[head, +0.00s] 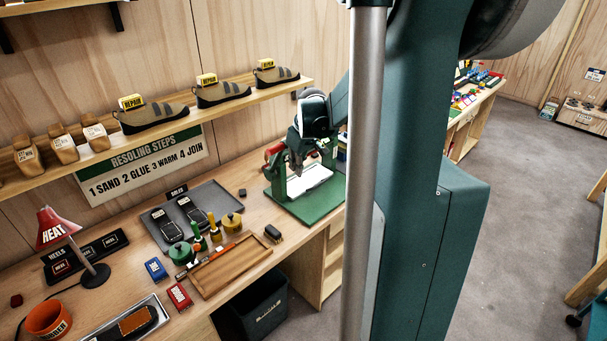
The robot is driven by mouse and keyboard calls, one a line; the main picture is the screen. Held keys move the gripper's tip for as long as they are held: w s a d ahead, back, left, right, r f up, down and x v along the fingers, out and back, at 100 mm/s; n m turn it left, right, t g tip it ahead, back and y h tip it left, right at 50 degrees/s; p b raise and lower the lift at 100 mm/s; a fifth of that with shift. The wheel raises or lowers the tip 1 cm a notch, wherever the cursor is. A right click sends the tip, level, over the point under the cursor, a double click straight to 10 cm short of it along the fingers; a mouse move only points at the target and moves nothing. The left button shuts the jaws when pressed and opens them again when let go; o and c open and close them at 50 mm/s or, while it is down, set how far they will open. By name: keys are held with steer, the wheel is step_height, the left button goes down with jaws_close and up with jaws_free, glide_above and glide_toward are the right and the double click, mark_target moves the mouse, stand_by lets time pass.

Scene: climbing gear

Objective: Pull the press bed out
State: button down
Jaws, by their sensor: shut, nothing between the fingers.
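A green press (287,205) stands on the workbench right of centre, with its flat base and uprights partly covered by my arm. A pale, flat press bed (313,180) shows between the uprights, low over the green base. My gripper (297,169) reaches down at the press, in front of or over the left end of the bed. It is shut with nothing in it. I cannot tell whether it touches the bed. The back and right side of the press are partly hidden by my arm and column.
Left of the press are a dark tray (212,187), a wooden tray (240,277), small bottles and brushes. A red lamp (57,228) stands further left. A shelf (180,120) with shoes runs above the bench. A black bin (255,308) stands under the bench's front edge.

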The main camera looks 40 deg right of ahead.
steer(key=w+d+f+p, duration=0.2)
steer(key=d+f, duration=0.3)
steer(key=d, duration=0.8)
steer(key=shift+d+f+y+p, duration=0.2)
steer(key=shift+y+p, duration=0.2)
steer(key=shift+p, duration=0.35)
steer(key=shift+f, duration=0.1)
steer(key=shift+x, duration=4.8)
steer(key=shift+w, duration=0.15)
